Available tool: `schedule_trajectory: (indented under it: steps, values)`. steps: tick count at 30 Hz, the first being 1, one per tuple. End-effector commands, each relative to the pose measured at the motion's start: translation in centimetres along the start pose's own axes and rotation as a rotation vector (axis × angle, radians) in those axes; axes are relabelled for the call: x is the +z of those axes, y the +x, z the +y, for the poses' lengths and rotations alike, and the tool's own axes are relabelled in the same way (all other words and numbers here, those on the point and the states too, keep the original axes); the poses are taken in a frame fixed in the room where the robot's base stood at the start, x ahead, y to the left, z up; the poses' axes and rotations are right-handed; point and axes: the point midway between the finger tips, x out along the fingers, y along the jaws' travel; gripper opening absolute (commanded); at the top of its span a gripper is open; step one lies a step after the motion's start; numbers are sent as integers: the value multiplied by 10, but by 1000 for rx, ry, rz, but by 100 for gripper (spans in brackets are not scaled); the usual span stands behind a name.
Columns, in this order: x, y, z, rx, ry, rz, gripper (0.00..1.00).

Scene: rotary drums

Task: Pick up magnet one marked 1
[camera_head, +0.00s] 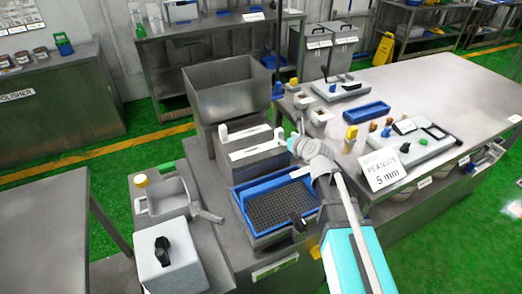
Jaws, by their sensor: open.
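I cannot make out a figure 1 on anything, so I cannot tell for certain which thing is magnet one. Two long light-topped bars lie across the grey housing at the centre, a rear bar (248,136) and a front bar (252,150). White upright knobs (223,133) stand at their ends. My gripper (297,138) is at the right end of these bars, above the gap beside the right-hand table. It is small and partly hidden by its own wrist, and I see nothing held in it.
A blue-rimmed tray with a dark mesh (268,207) sits in front of the housing. A tall open steel hopper (228,85) stands behind. The right-hand table (440,90) carries a blue tray (366,112), small bottles and a "PEANUTS 5 mm" sign (383,170). A grey box with a black knob (172,265) stands front left.

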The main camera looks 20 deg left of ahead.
Motion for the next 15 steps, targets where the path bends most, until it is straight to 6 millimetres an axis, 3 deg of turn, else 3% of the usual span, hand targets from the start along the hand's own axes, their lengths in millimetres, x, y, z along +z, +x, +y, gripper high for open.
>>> schedule_trajectory:
  steps: [7, 15]
  values:
    - [-1, 9, -1, 0, 0, 0, 77]
    - [-1, 40, -2, -1, 0, 0, 77]
